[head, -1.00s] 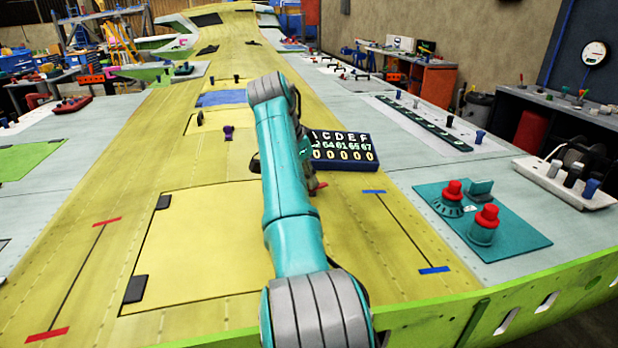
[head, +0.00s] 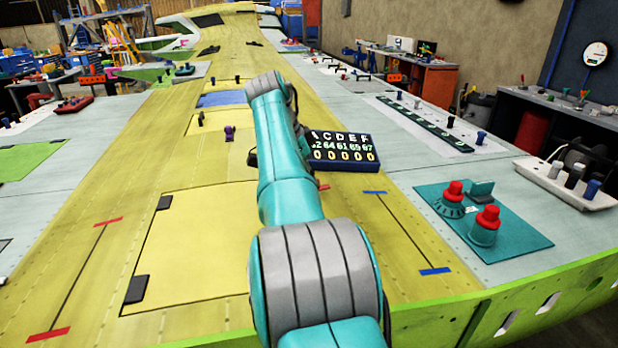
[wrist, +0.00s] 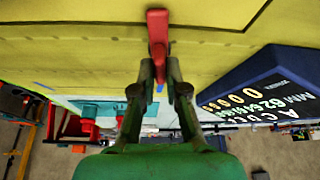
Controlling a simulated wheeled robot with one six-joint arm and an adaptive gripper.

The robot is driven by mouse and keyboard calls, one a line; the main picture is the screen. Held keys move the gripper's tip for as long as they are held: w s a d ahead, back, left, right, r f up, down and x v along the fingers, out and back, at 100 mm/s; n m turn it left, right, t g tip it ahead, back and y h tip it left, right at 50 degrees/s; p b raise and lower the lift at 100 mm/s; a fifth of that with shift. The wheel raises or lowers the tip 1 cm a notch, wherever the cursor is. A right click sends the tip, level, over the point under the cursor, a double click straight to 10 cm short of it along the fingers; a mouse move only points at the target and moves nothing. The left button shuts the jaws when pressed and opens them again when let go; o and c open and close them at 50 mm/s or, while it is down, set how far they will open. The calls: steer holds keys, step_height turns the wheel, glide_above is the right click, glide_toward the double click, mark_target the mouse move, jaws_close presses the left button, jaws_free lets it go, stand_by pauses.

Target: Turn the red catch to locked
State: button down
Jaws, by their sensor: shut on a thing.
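The red catch (wrist: 157,28) shows at the top middle of the wrist view, against the yellow wing skin. It is a short red handle lying nearly straight up and down in that picture. My gripper (wrist: 160,84) is shut on its near end, with one finger on each side. In the head view my teal arm hides the gripper. A small red bit (head: 323,187) shows beside the arm there, and I cannot tell if it is the catch. I see no readable locked mark.
A dark counter board with white digits (head: 343,152) stands close right of my gripper; it also fills the right of the wrist view (wrist: 262,82). A teal panel with red knobs (head: 520,245) lies farther right. The yellow hatch panel (head: 200,240) at left is clear.

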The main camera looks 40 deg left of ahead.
stand_by(0.3)
steer(key=c, duration=1.2)
jaws_free()
steer(key=shift+v, duration=1.3)
steer(key=shift+s+a+r, duration=0.15)
steer(key=shift+s+a, duration=0.05)
steer(key=s+a, duration=0.2)
steer(key=s, duration=0.1)
steer(key=s+a, duration=0.2)
steer(key=s, duration=0.1)
steer(key=s+a, duration=0.2)
steer(key=s, duration=0.1)
steer(key=shift+s+a, duration=0.25)
steer(key=shift+s, duration=0.1)
